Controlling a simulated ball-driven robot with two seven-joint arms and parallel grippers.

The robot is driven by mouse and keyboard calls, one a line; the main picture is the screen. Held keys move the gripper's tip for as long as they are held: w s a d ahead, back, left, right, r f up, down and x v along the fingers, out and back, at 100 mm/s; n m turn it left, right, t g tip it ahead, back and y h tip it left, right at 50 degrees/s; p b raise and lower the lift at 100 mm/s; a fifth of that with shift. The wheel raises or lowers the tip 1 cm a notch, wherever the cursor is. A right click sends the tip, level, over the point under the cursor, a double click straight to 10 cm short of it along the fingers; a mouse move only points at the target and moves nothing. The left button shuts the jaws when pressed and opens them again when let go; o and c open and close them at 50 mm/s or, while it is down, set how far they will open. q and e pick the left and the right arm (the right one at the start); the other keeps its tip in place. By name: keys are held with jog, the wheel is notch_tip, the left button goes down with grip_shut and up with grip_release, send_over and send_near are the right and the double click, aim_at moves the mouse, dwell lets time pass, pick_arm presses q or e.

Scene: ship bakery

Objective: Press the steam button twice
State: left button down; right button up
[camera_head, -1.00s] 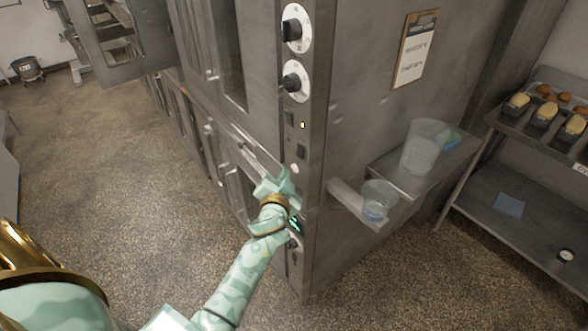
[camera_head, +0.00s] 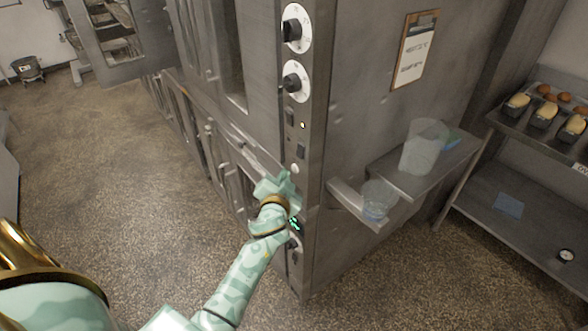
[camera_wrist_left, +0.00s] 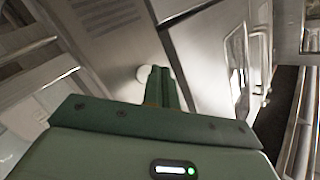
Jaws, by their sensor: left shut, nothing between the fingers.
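A small round white button (camera_head: 294,168) sits low on the narrow front control panel of the steel oven (camera_head: 342,120). I take it to be the steam button. My left gripper (camera_head: 286,178) is shut and empty, with its fingertips just below the button in the head view. In the left wrist view the closed fingers (camera_wrist_left: 160,82) point at the panel, and the pale round button (camera_wrist_left: 142,74) shows just left of the tips, partly covered. I cannot tell whether they touch. My right gripper is not in view.
Two dials (camera_head: 296,82) and dark switches (camera_head: 301,150) sit above the button. A side shelf (camera_head: 405,178) holds a clear container (camera_head: 424,146) and a smaller cup (camera_head: 379,198). A rack (camera_head: 480,240) with loaves stands at right. The floor at left is open.

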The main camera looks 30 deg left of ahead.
pick_arm(q)
jog(key=shift+w, duration=0.15)
dwell(0.4)
jog(key=shift+w+d, duration=0.15)
jog(key=shift+w, duration=0.1)
jog(key=shift+w+d+b, duration=0.15)
jog(key=shift+w+b, duration=0.2)
dwell(0.7)
jog(key=shift+s, duration=0.1)
jog(key=shift+s+a, duration=0.3)
jog(key=shift+s, duration=0.35)
jog(key=shift+s+a+p, duration=0.3)
jog(key=shift+s, duration=0.45)
jog(key=shift+s+a+p, duration=0.35)
jog(key=shift+s, duration=0.45)
jog(key=shift+s+a+p, duration=0.3)
jog(key=shift+s, duration=0.45)
dwell(1.0)
